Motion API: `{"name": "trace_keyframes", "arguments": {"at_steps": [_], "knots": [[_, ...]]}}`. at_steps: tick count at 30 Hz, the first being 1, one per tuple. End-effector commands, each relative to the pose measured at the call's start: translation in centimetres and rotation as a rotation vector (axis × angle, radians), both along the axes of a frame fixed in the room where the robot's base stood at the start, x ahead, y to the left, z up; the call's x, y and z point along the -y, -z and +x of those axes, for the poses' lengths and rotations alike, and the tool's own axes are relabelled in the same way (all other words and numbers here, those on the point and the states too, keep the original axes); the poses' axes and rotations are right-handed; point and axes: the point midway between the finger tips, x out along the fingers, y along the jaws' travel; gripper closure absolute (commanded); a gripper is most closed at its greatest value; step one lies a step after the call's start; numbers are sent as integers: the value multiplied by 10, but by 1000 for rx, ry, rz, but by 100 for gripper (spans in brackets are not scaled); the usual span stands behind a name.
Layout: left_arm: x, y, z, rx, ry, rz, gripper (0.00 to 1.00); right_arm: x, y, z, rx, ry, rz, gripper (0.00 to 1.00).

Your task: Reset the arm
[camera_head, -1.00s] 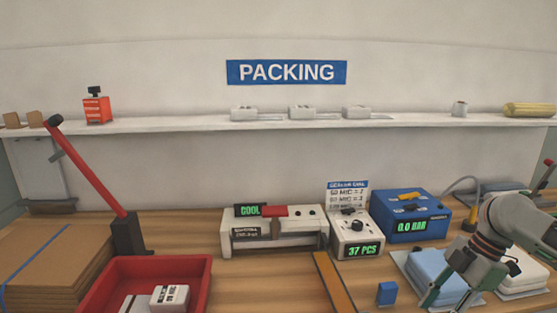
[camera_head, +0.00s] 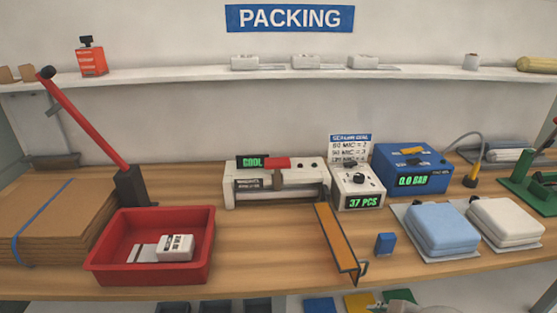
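Neither gripper shows in the head view. A pale rounded shape (camera_head: 432,309) at the very bottom edge may be part of my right arm; its gripper is not visible.
A red tray (camera_head: 112,270) holding a labelled white block (camera_head: 176,247) is at left, beside cardboard sheets (camera_head: 40,222) and a red lever (camera_head: 85,120). A sealer (camera_head: 275,188), a counter box (camera_head: 357,188) and a blue pump unit (camera_head: 413,167) line the back.

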Motion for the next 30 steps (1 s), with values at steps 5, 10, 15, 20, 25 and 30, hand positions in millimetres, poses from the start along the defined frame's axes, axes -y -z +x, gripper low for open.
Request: {"name": "trace_keyframes", "arguments": {"at_steps": [5, 10, 15, 20, 25, 30], "knots": [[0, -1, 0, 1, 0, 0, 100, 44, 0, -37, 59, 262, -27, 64], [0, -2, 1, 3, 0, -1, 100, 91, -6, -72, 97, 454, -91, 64], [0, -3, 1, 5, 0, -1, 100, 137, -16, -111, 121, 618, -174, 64], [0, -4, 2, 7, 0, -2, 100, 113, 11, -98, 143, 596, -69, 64], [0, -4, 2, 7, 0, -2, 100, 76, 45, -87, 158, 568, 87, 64], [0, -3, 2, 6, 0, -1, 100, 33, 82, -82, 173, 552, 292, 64]]}}
